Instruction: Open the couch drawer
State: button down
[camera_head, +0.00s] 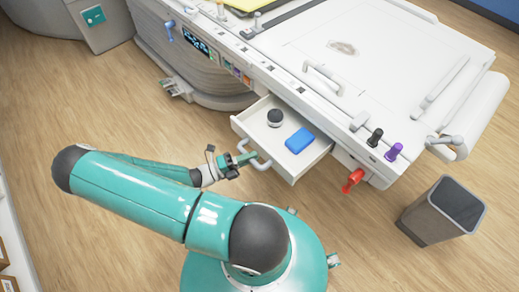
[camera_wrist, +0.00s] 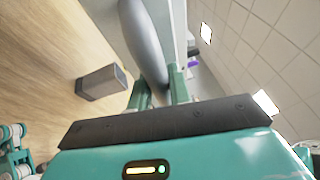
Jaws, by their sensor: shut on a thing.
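The white couch drawer (camera_head: 283,170) is pulled out from the side of the couch in the head view. A dark round object with a light base (camera_head: 275,118) and a blue box (camera_head: 299,140) lie in it. My gripper (camera_head: 252,158) is at the drawer's front, shut on the grey drawer handle (camera_head: 263,162). In the wrist view my gripper's teal fingers (camera_wrist: 160,92) close around the grey bar of the handle (camera_wrist: 143,45). The exact contact is partly hidden by the fingers.
The couch top (camera_head: 385,70) carries rails and knobs. A red handle (camera_head: 352,181) sticks out right of the drawer. A dark bin (camera_head: 441,210) stands on the floor at right, also in the wrist view (camera_wrist: 101,82).

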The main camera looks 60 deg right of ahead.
jog(key=shift+w+a, duration=0.25)
jog(key=shift+a, duration=0.15)
jog(key=c, duration=1.3)
grip_release()
jog(key=v, duration=1.3)
jog(key=shift+w+a+f, duration=0.15)
jog(key=shift+w+a, duration=0.1)
